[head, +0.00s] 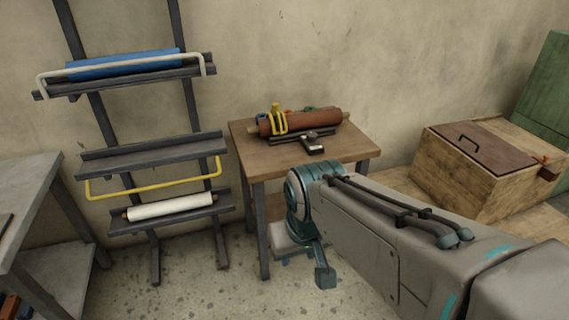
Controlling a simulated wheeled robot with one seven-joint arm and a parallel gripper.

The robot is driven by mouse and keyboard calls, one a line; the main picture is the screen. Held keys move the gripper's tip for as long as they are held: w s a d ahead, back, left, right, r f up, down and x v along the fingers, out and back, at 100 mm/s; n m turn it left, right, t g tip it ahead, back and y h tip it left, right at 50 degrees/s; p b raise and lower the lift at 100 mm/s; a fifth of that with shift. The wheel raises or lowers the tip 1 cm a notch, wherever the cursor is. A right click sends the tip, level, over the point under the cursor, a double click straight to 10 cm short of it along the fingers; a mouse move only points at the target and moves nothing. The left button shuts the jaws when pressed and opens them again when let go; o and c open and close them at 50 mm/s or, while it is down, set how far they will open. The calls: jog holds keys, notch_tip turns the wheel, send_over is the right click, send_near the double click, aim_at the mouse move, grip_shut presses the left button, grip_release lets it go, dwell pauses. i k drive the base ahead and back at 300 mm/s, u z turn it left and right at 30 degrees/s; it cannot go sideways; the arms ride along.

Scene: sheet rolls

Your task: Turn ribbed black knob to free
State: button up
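A small dark block with a pale label and a rounded black top sits on the wooden table, at the front of a roll cradle (285,140). The rounded top looks like the black knob (311,135), but its ribs and setting are too small to make out. A reddish-brown roll (310,122) lies in the cradle, with a yellow clamp-like piece (279,121) around its left part. My gripper (324,276) hangs low in front of the table, below and apart from the knob. My own wrist partly hides it, and its opening does not show clearly.
The wooden table (262,160) stands against the wall. A rack at left holds a blue roll (125,64) and a white roll (170,206). A grey bench (25,195) is far left. A wooden box (470,185) with a brown lid stands right.

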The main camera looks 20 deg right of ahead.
aim_at(312, 137)
jog(key=z, duration=0.05)
jog(key=i, duration=1.8)
jog(key=z, duration=0.1)
